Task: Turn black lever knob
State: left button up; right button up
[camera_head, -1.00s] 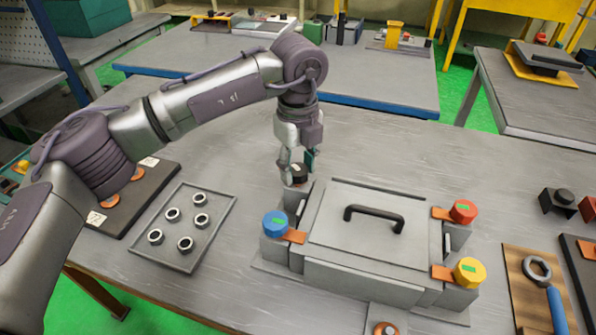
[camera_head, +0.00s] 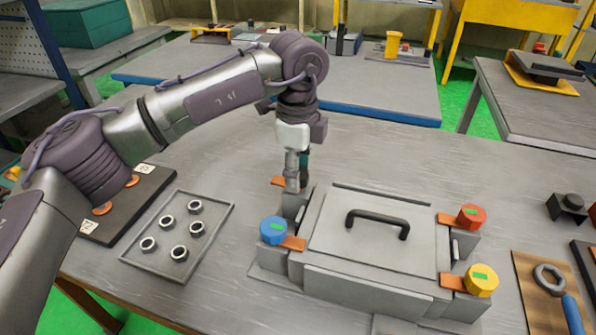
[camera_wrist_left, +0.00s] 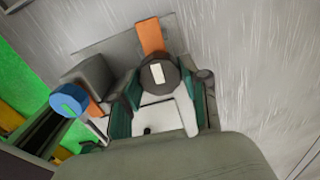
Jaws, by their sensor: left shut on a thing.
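The black lever knob (camera_wrist_left: 158,78) has a white mark on its top and an orange lever (camera_wrist_left: 151,36) reaching out from under it. In the left wrist view it sits between the fingers of my left gripper (camera_wrist_left: 160,104), which is shut on it. In the head view my left gripper (camera_head: 292,182) points down at the box's back left corner and hides the knob. The orange lever (camera_head: 278,181) shows there, pointing left. My right gripper is not in view.
The grey box (camera_head: 340,277) has a black handle. A blue knob (camera_head: 273,230), red knob (camera_head: 471,216) and yellow knob (camera_head: 481,279) stand at its other corners. A tray (camera_head: 228,218) of several nuts lies left. A wrench (camera_head: 572,312) lies right.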

pick_arm(q)
jog(key=shift+s+f, duration=0.1)
jog(key=shift+f, duration=0.15)
jog(key=o, duration=1.1)
jog(key=shift+r, duration=0.2)
notch_tip(320, 180, up, 12)
jog(key=shift+f, duration=0.1)
